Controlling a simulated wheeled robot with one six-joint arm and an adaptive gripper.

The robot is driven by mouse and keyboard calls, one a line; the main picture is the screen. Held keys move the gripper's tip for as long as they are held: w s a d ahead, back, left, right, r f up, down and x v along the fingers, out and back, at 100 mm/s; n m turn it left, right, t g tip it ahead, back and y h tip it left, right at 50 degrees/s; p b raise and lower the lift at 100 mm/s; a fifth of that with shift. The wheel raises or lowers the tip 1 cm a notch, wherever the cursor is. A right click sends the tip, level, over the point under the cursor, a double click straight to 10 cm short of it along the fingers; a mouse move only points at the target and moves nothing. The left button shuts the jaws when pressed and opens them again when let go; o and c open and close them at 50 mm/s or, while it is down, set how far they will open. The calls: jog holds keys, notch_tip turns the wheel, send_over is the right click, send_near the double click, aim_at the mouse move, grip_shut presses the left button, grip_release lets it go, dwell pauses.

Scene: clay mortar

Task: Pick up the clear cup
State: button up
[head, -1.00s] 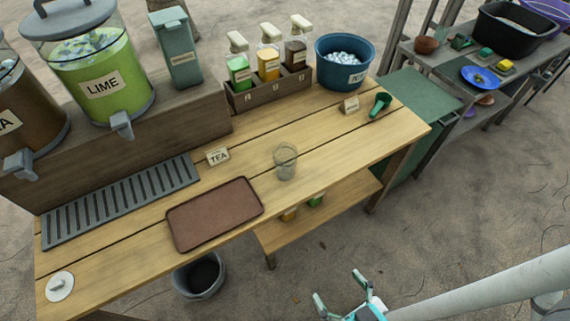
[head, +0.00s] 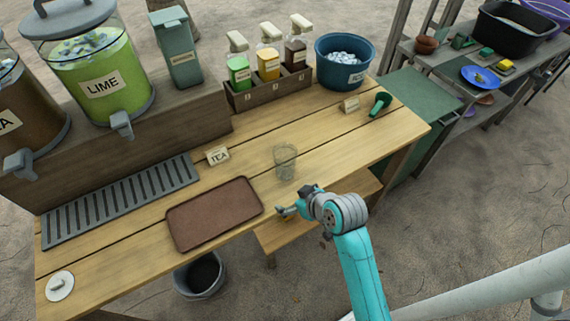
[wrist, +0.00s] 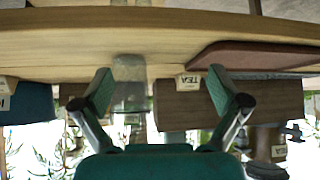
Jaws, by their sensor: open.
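The clear cup (head: 285,162) stands upright on the wooden table, right of the brown tray. In the wrist view, which is upside down, the cup (wrist: 129,84) shows between the two fingers, farther off. My gripper (head: 291,200) is at the table's front edge, just in front of the cup and apart from it. In the wrist view my gripper (wrist: 160,90) is open with nothing between its fingertips.
The brown tray (head: 213,214) lies left of the cup. A TEA card (head: 218,156) stands behind the tray. A blue ice tub (head: 345,62), a green scoop (head: 379,104) and a bottle rack (head: 268,90) stand farther back. The tabletop around the cup is clear.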

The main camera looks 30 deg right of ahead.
jog(key=w+d+r+n+g, duration=0.1)
jog(key=w+d+r, duration=0.2)
jog(key=w+r, duration=0.2)
jog(key=n+g+y, duration=0.1)
jog(key=n, duration=0.1)
send_near(281, 156)
jog(key=shift+a+x, duration=0.2)
jog(key=shift+x, duration=1.05)
jog(key=shift+a+x, duration=0.25)
jog(key=shift+x, duration=1)
jog(key=shift+a+x, duration=0.2)
jog(key=shift+x, duration=1)
jog(key=shift+s+g, duration=0.2)
jog(key=shift+g, duration=0.1)
jog(key=c, duration=1.1)
